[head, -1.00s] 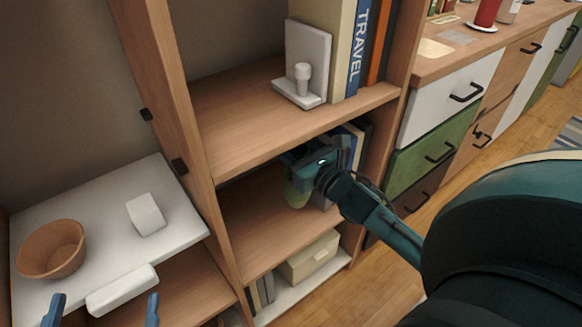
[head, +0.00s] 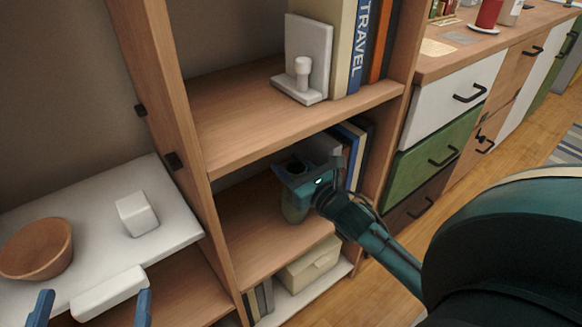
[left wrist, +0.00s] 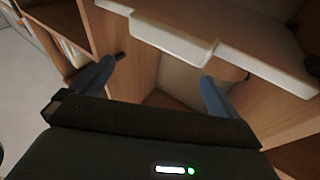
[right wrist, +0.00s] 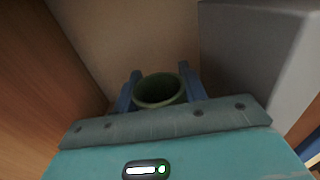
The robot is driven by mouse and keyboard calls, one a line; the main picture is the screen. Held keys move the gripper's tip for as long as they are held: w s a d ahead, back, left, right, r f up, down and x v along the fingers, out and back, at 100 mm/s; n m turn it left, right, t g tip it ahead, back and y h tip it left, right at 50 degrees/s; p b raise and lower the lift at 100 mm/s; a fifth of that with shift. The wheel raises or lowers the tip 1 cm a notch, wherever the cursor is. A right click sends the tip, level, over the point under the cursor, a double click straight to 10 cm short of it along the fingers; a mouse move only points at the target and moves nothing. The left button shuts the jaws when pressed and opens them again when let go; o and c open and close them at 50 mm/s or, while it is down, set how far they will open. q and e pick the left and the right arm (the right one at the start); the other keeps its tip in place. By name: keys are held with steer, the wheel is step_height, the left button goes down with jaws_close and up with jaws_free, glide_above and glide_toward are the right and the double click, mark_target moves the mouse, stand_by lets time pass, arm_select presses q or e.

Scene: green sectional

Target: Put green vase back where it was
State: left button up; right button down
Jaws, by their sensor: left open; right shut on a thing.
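The green vase (head: 294,208) is inside the middle compartment of the wooden shelf, mostly below my right gripper (head: 297,172). In the right wrist view its round open rim (right wrist: 160,90) sits between the two blue fingers of my right gripper (right wrist: 160,88), which is shut on it. The vase looks upright. Its base is partly hidden, and I cannot tell whether it touches the shelf board (head: 265,238).
Books (head: 352,150) and a grey bookend stand right of the vase. A beige box (head: 308,262) is on the board below. An upper shelf board (head: 250,125) is above my right gripper. A brown bowl (head: 36,248) and white block (head: 137,214) are on the left desk.

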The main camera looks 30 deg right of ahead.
steer(key=c, duration=0.8)
jaws_free()
steer(key=shift+f, duration=0.1)
